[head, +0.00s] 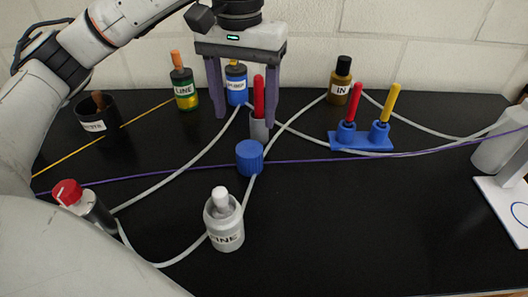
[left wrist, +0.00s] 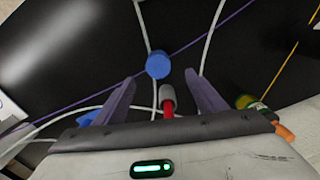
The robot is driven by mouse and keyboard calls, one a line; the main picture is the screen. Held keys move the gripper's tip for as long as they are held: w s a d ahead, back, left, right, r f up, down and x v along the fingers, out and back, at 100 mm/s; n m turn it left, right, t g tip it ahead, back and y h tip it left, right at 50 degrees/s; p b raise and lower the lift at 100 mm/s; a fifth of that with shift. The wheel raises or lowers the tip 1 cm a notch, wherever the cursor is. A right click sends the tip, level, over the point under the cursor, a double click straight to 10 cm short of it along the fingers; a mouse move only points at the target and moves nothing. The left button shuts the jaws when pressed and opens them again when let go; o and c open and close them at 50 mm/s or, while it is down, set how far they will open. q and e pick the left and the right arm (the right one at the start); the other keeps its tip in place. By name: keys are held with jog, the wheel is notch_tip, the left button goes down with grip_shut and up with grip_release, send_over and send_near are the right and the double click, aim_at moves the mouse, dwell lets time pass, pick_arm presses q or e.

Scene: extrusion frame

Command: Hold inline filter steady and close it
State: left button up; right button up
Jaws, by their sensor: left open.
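No part is labelled as the inline filter, so I cannot tell for sure which one it is. A blue round capped part (head: 249,157) sits on the grey hose near the middle of the table; it also shows in the left wrist view (left wrist: 158,65). Just behind it stands a grey fitting with a red handle (head: 259,98), also in the left wrist view (left wrist: 168,101). My left gripper (head: 246,121) points down with its purple fingers apart, one on each side of the red-handled fitting in both views. It holds nothing. My right gripper is not in view.
A white bottle (head: 224,228) stands in front, a red-capped cylinder (head: 93,205) at left. Labelled bottles (head: 184,86) (head: 340,84), a black cup (head: 98,118) and a blue block with red and yellow handles (head: 362,140) stand behind. Hoses and cords cross the black table.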

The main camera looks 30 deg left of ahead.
aim_at(249, 149)
pick_arm(q)
jog(key=shift+w+f, duration=0.55)
jog(key=shift+f, duration=0.15)
jog(key=shift+s+r, duration=0.15)
jog(key=shift+s, duration=0.05)
jog(key=shift+f+b, duration=0.75)
jog(key=shift+f, duration=1.85)
jog(key=shift+s+d+f, duration=0.1)
jog(key=shift+s+f, duration=0.05)
jog(key=shift+f, duration=1.15)
jog(key=shift+s+d+f, duration=0.1)
jog(key=shift+f, duration=1.2)
jog(key=c, duration=1.1)
